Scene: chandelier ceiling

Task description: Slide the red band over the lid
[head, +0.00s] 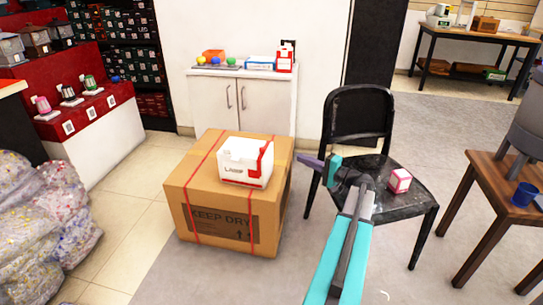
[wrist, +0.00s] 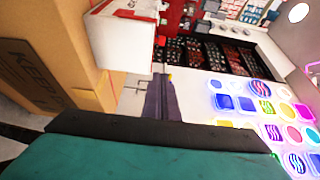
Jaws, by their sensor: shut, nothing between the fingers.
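A small white box (head: 238,168) with red print stands on top of a large cardboard box (head: 180,190). Its white top, which looks like the lid (head: 238,147), faces up; I cannot tell whether it is fully closed. A red band (head: 266,157) shows at the box's right end. My gripper (head: 308,160) is shut and empty, just right of the white box, pointing at it with a gap. In the wrist view, my purple fingers (wrist: 160,98) are together, below and right of the white box (wrist: 120,42).
Thin red straps run around the cardboard box. A black chair (head: 375,180) with a pink-and-white box (head: 400,181) stands close under my arm. A white cabinet (head: 242,100) is behind, and filled plastic bags (head: 45,225) lie at left.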

